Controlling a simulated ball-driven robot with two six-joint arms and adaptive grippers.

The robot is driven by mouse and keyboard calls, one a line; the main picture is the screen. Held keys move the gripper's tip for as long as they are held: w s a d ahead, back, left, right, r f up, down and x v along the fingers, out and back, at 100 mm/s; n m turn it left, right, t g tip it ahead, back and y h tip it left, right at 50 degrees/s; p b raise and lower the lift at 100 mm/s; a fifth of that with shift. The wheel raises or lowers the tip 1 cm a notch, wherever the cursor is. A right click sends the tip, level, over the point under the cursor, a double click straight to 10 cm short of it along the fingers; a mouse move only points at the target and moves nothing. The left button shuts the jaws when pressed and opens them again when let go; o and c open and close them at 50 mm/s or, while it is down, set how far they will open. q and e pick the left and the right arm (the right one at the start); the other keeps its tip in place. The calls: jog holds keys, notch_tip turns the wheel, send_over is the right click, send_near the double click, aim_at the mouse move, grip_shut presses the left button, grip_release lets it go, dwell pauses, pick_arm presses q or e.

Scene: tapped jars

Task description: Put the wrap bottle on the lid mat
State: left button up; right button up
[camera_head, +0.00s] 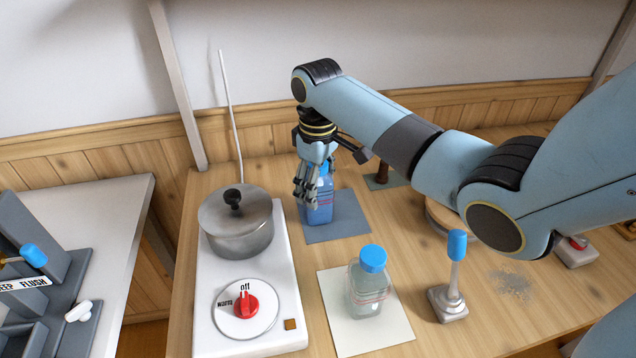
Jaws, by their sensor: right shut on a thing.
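A blue bottle (321,214) with pale and reddish lines is under my right gripper (311,188), which comes down from above and is shut on its upper part. The bottle is upright at the left part of a blue-grey mat (349,218); I cannot tell whether its base touches the mat. A clear bottle (369,296) with a blue cap and red lines stands on a white mat (388,334) nearer to me. No label shows which bottle is the wrap bottle or which mat is the lid mat. My left gripper is out of view.
A white hot plate (275,328) with a lidded pot (240,241) and a red knob set to off stands left of the mats. A blue-topped lever (455,270) is on the right. A dark peg (381,172) on a small mat stands behind, near my right arm.

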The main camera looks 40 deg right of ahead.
jog(key=o, duration=1.5)
notch_tip(320, 180, up, 12)
jog(key=shift+r, duration=0.1)
